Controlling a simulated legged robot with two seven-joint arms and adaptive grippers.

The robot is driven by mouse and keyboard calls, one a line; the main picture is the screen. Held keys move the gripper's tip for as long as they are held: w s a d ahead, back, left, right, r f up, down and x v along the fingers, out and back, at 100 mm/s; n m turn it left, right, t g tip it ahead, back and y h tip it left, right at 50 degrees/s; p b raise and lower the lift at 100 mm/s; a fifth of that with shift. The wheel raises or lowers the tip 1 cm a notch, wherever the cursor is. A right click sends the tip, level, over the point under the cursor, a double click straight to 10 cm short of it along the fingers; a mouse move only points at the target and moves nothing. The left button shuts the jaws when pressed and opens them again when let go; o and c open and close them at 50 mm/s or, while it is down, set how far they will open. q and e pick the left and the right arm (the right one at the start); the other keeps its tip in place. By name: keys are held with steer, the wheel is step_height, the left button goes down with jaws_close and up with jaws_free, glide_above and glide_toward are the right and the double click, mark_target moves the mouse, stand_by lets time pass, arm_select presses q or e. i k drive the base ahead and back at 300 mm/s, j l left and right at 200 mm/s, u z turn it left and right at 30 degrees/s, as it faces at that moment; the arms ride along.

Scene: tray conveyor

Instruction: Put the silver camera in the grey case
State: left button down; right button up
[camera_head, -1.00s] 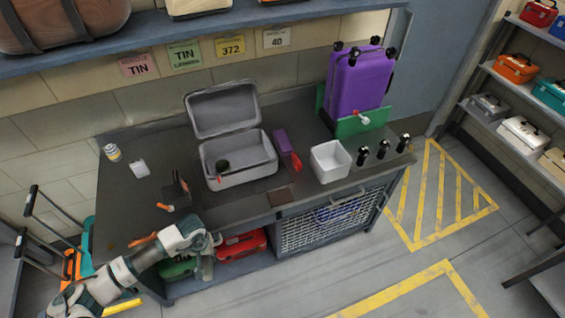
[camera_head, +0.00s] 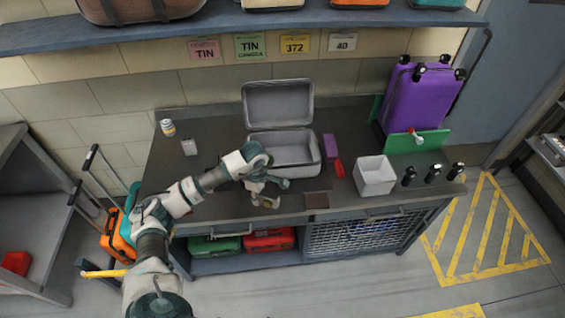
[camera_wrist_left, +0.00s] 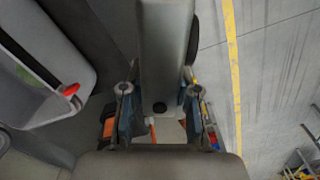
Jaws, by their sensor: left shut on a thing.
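The grey case (camera_head: 318,165) stands open on the bench, its lid tipped back toward the wall. My left gripper (camera_head: 266,184) is over the bench at the case's front left side. In the left wrist view the left gripper (camera_wrist_left: 158,100) is shut on a grey body with a small black round spot, which looks like the silver camera (camera_wrist_left: 167,50). Its far end runs out of that picture. In the head view the held thing is small and partly hidden by the fingers. The case's rim seems to show at the left of the wrist view. My right gripper is not in view.
A purple box (camera_head: 330,146) and a red item (camera_head: 339,168) lie right of the case, beside a white bin (camera_head: 374,177) and several black bottles. A small pale block (camera_head: 189,147) and a jar (camera_head: 167,128) stand at the back left. A purple suitcase (camera_head: 415,98) stands at the back right.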

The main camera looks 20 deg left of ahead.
mark_target(295, 161)
steer(key=i, duration=1)
